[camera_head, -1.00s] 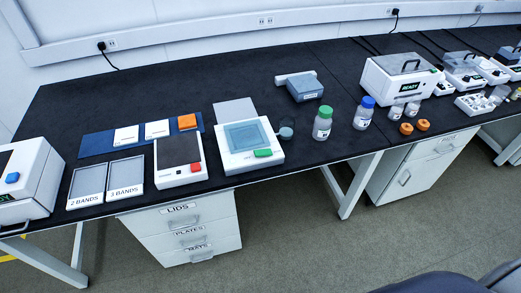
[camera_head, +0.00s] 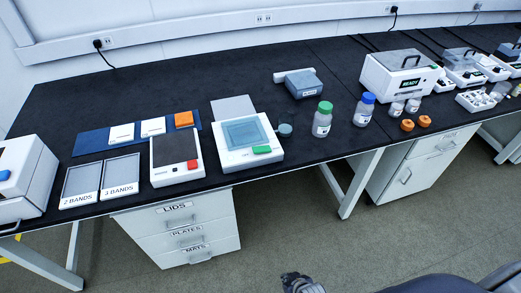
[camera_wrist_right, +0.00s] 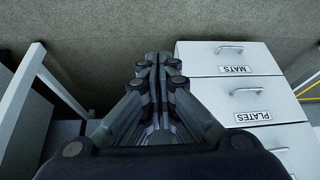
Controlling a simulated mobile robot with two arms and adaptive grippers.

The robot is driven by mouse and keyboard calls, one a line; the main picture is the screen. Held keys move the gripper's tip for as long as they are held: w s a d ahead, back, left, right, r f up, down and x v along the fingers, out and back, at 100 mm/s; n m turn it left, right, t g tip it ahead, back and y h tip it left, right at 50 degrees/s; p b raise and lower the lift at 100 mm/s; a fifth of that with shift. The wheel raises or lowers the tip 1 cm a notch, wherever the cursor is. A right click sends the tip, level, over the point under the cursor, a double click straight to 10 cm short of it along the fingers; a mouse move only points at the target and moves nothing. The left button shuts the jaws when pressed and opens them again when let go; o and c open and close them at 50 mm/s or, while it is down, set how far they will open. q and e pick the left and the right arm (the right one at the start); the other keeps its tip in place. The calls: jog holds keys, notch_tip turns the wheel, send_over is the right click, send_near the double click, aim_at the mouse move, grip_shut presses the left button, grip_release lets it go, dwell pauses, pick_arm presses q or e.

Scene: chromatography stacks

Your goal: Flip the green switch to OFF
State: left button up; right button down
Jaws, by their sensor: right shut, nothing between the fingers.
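The green switch (camera_head: 261,149) sits on the front edge of a white device (camera_head: 248,161) with a blue-grey plate, in the middle of the bench. Its ON or OFF position is too small to tell. My right gripper (camera_head: 297,283) is at the bottom edge of the head view, below the bench front and well away from the switch. In the right wrist view the right gripper (camera_wrist_right: 160,68) is shut and empty, beside the drawer unit. My left gripper is not in view.
A white device with a red switch (camera_head: 192,164) stands left of the green one. A green-capped bottle (camera_head: 322,122) and a blue-capped bottle (camera_head: 364,112) stand to the right. The drawer cabinet (camera_head: 180,235) is under the bench. The bench's front strip is mostly clear.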

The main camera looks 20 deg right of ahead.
jog(key=w+a+r+m+t+b, duration=0.1)
jog(key=w+r+t+b, duration=0.15)
jog(key=w+r, duration=0.75)
jog(key=w+a+r+t+b, duration=0.1)
jog(key=w+r+t, duration=0.2)
jog(key=w+r, duration=0.7)
jog(key=w+d+r+t+b, duration=0.1)
jog(key=w+r+t, duration=0.1)
jog(key=r, duration=0.8)
jog(key=w+d+r+m+t+b, duration=0.1)
jog(key=w+r+t, duration=0.1)
jog(key=r, duration=0.8)
jog(key=shift+w+d+r+m, duration=0.3)
jog(key=shift+w+d+r, duration=0.05)
jog(key=shift+w+d, duration=0.1)
jog(key=shift+w+a, duration=0.1)
send_over(262, 149)
jog(key=s, duration=0.2)
notch_tip(262, 149, down, 2)
jog(key=shift+a+f, duration=0.1)
jog(key=shift+f, duration=0.1)
jog(key=shift+w+a+f, duration=0.1)
jog(key=shift+a+f, duration=0.05)
jog(key=shift+f, duration=0.5)
jog(key=shift+w+a+f, duration=0.1)
jog(key=shift+f, duration=0.5)
jog(key=shift+a+f, duration=0.1)
jog(key=shift+f, duration=0.7)
